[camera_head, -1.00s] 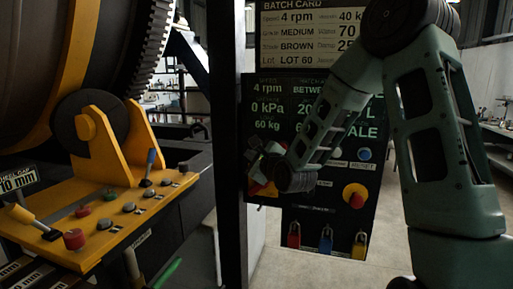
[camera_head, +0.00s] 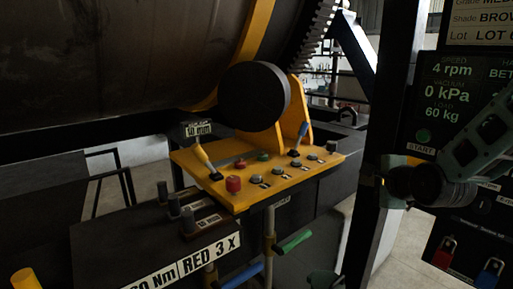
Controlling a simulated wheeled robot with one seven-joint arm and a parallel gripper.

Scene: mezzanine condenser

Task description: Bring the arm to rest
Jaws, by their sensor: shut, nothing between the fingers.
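My arm (camera_head: 482,140) comes in from the right edge, dark green with an open-framed link. It ends in a dark round wrist. My gripper (camera_head: 371,181) points left, in front of the black post and left of the batch panel (camera_head: 440,110). It is small and dark in this view; its fingers look shut, with nothing seen held. My upper arm and elbow are outside the picture.
A yellow control panel (camera_head: 262,202) with levers and buttons stands left of my gripper, below the large drum (camera_head: 120,65). A black post (camera_head: 375,225) rises close by the gripper. Red and blue padlocks (camera_head: 444,253) hang at lower right. Pale floor shows between.

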